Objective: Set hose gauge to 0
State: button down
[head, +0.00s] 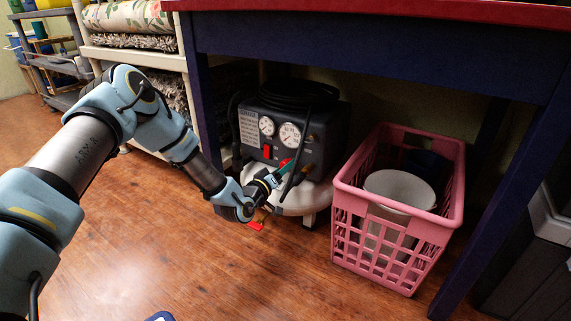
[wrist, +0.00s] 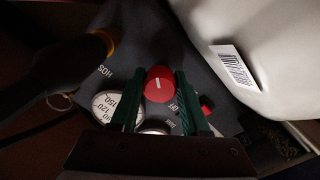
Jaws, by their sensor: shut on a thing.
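The air compressor (head: 325,133) stands on the floor under the table, with two round white gauges on its dark panel, a left one (head: 267,126) and a right one (head: 290,135). My gripper (head: 286,168) reaches its front from the left, below the gauges. In the wrist view my gripper (wrist: 158,96) has its green fingers shut on a round red knob (wrist: 160,84) with a white mark. A white gauge (wrist: 107,106) beside the letters "HOS" is partly covered by the left finger; its needle is not readable. A second dial (wrist: 154,128) is mostly hidden.
A pink basket (head: 402,243) holding a white bucket (head: 399,188) stands right of the compressor. The dark blue table (head: 370,55) is overhead, with a leg (head: 200,95) close to my arm. Shelves stand at the left.

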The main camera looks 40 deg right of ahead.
jog(key=n+p, duration=0.1)
jog(key=n, duration=0.5)
jog(key=shift+n, duration=0.3)
jog(key=n, duration=0.6)
jog(key=n+b, duration=0.3)
jog(key=n, duration=0.3)
jog(key=shift+f+n, duration=0.1)
jog(key=shift+n, duration=0.3)
jog(key=n+b, duration=0.2)
jog(key=n, duration=0.3)
jog(key=shift+r+n+b, duration=0.2)
jog(key=shift+n+b, duration=0.1)
jog(key=shift+n, duration=0.1)
jog(key=shift+c, duration=1.9)
grip_release()
jog(key=p+v, duration=0.4)
jog(key=v, duration=0.7)
